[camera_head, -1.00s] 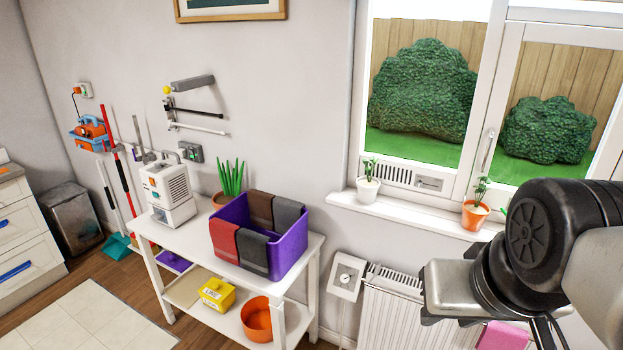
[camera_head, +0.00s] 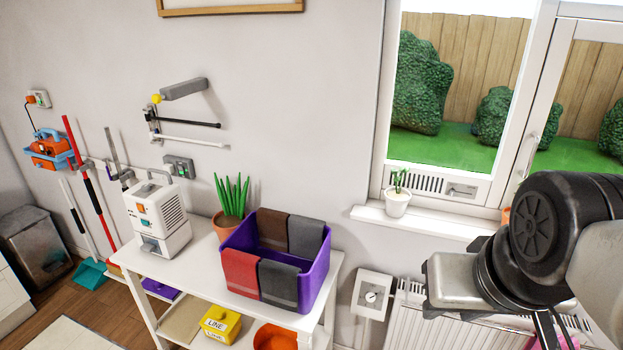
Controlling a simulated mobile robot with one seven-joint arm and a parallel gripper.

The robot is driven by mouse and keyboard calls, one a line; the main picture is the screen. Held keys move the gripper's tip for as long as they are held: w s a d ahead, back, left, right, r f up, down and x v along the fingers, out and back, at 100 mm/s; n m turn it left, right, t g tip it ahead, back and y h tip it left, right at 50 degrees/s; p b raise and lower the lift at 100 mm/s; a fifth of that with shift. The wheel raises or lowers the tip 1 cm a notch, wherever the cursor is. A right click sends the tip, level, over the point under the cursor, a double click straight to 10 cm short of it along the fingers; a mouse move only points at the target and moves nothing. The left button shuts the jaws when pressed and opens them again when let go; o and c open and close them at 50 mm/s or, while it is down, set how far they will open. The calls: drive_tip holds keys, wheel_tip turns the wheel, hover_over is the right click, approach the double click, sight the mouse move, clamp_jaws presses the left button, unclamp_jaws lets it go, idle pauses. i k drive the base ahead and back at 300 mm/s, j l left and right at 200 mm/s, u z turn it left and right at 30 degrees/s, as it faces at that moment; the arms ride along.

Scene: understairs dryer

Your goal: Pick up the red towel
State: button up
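The red towel (camera_head: 241,273) hangs over the near rim of a purple bin (camera_head: 320,277), at its left corner. The bin stands on a white table (camera_head: 206,277). A dark grey towel (camera_head: 279,286) hangs beside the red one on the same rim. A brown towel (camera_head: 272,230) and another grey towel (camera_head: 306,237) hang on the far rim. Part of my arm shows at the right, in front of the window and radiator, well apart from the bin. My gripper's fingers cannot be made out.
A white machine (camera_head: 159,219) and a potted plant (camera_head: 231,208) stand left of the bin on the table. A yellow box (camera_head: 220,325) and an orange bowl (camera_head: 275,338) are on the lower shelf. A radiator (camera_head: 462,322) and gauge box (camera_head: 373,296) are at right.

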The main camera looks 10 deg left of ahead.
sight(239, 267)
drive_tip(key=i+j, duration=0.1)
drive_tip(key=j, duration=0.3)
drive_tip(key=i+j, duration=0.1)
drive_tip(key=j, duration=0.3)
drive_tip(key=i+j, duration=0.15)
drive_tip(key=j, duration=0.25)
drive_tip(key=i+j, duration=0.1)
drive_tip(key=j, duration=0.3)
drive_tip(key=i+j, duration=0.1)
drive_tip(key=j, duration=0.3)
drive_tip(key=i+j, duration=0.1)
drive_tip(key=j, duration=0.3)
drive_tip(key=i+z, duration=0.05)
